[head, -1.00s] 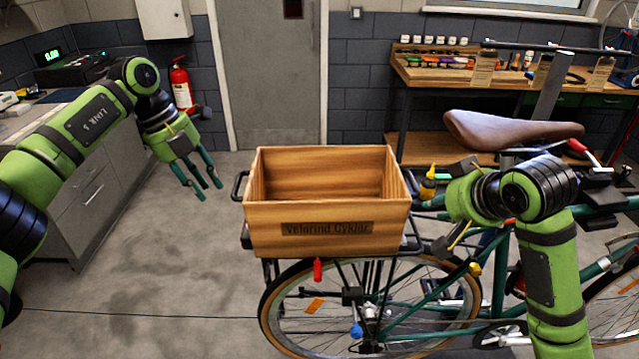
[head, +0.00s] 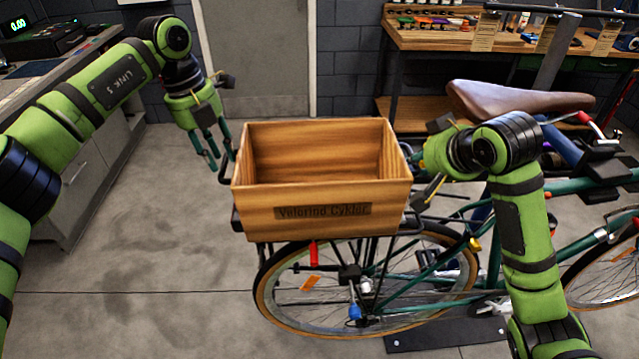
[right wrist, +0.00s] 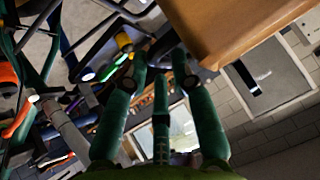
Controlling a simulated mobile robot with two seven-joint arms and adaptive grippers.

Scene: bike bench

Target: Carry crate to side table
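The wooden crate (head: 265,216), labelled "Velorind Cyklar", sits on the rack over the bicycle's rear wheel. It looks empty, though part of its floor is hidden. No side table is identifiable.
The bicycle's brown saddle (head: 510,100) and green frame stand to the right, close to my right arm. A wooden workbench (head: 425,40) with small items is behind. A grey cabinet (head: 95,185) stands at left, with clear floor (head: 150,270) before it.

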